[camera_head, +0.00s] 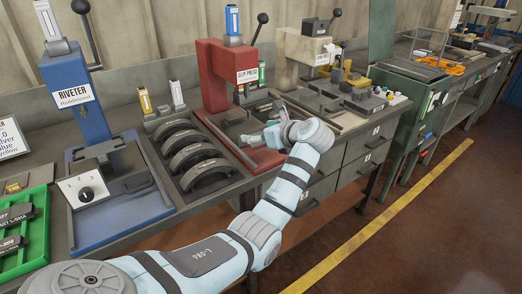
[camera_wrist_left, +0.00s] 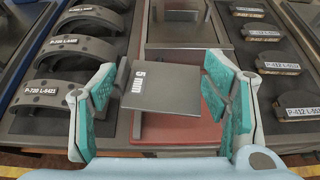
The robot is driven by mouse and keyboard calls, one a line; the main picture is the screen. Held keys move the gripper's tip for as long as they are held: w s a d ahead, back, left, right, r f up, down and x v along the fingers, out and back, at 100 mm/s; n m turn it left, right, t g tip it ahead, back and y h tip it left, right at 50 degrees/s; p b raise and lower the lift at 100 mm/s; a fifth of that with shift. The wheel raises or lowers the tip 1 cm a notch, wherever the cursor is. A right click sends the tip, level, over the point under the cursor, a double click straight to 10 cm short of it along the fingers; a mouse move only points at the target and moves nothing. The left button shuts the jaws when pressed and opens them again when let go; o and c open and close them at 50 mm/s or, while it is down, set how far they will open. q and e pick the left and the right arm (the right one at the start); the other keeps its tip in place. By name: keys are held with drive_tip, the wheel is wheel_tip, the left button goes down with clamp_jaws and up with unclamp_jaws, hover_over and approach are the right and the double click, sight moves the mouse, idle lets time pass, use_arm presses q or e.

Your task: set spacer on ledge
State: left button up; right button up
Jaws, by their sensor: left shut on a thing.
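The spacer (camera_wrist_left: 165,95), a flat dark grey plate marked "5 mm", sits between the two teal-padded fingers of my left gripper (camera_wrist_left: 166,84) in the left wrist view. The fingers are shut on its side edges and hold it slightly tilted, over the base of the red press. In the head view my left gripper (camera_head: 262,136) reaches over the front of the red press (camera_head: 215,80); the spacer is too small to make out there. A grey metal step (camera_wrist_left: 183,32) lies beyond the spacer in the wrist view; I cannot tell if it is the ledge. My right gripper is not in view.
A tray of curved brake shoes (camera_head: 190,155) lies left of the red press, with a blue riveter (camera_head: 75,110) further left. Labelled pads (camera_wrist_left: 265,34) lie right in the wrist view. A cream press (camera_head: 300,55) stands beyond. A green tray (camera_head: 30,250) is at far left.

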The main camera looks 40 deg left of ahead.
use_arm(q)
wheel_tip(320, 180, down, 4)
drive_tip(key=shift+s+f+b, duration=0.1)
drive_tip(key=shift+b, duration=0.2)
drive_tip(key=shift+f, duration=0.35)
drive_tip(key=shift+f+b, duration=0.6)
drive_tip(key=o, duration=1.3)
drive_tip(key=shift+r, duration=0.1)
drive_tip(key=shift+r+p, duration=0.4)
drive_tip(key=shift+p, duration=0.05)
drive_tip(key=p+v, duration=0.1)
drive_tip(key=v, duration=1.1)
drive_tip(key=shift+r, duration=0.15)
